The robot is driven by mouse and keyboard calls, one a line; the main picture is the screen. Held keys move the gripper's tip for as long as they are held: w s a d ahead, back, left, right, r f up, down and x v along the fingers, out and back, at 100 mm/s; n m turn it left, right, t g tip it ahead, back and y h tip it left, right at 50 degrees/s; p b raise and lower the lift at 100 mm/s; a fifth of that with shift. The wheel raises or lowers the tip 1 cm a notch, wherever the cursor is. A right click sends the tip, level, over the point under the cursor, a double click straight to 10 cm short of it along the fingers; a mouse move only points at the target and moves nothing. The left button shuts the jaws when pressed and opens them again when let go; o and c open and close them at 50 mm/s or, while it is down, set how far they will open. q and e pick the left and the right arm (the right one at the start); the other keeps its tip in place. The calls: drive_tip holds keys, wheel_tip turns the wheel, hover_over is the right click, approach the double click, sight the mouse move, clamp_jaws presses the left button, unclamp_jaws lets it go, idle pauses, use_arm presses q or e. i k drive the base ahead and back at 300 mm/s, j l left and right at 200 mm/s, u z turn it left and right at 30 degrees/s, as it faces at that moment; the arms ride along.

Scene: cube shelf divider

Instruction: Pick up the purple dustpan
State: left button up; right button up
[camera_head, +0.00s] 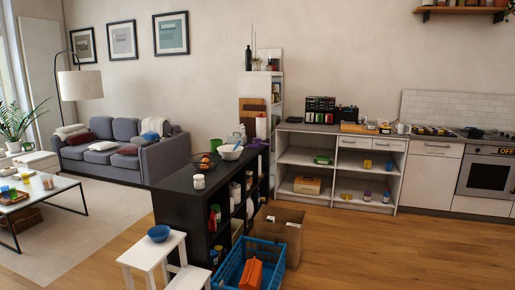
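A small purple thing (259,143) shows at the far end of the black cube shelf's top, partly hidden behind other items. It is too small to tell whether it is the dustpan. The black cube shelf (178,208) stands in the middle of the room, with several items in its open compartments. Neither of my grippers is in view.
A blue crate (226,272) with an orange thing (251,274) in it and a cardboard box (283,229) stand on the floor right of the shelf. A white stool (144,256) bears a blue bowl (159,233). The wooden floor (400,255) at right is clear.

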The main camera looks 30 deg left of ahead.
sight(259, 145)
drive_tip(key=i, duration=0.95)
drive_tip(key=i+j+u, duration=0.1)
drive_tip(key=i, duration=1.8)
drive_tip(key=i+u, duration=0.1)
drive_tip(key=i, duration=0.85)
drive_tip(key=i+l, duration=0.1)
drive_tip(key=i, duration=0.85)
drive_tip(key=i+u, duration=0.1)
drive_tip(key=i, duration=0.85)
drive_tip(key=i+j+u, duration=0.1)
drive_tip(key=i+u, duration=0.4)
drive_tip(key=i+l+u, duration=0.15)
drive_tip(key=i+u, duration=0.3)
drive_tip(key=i+l+u, duration=0.3)
drive_tip(key=i+u, duration=0.2)
drive_tip(key=i+j+u, duration=0.2)
drive_tip(key=i+u, duration=0.15)
drive_tip(key=i, duration=0.15)
drive_tip(key=i+u, duration=0.75)
drive_tip(key=i, duration=0.6)
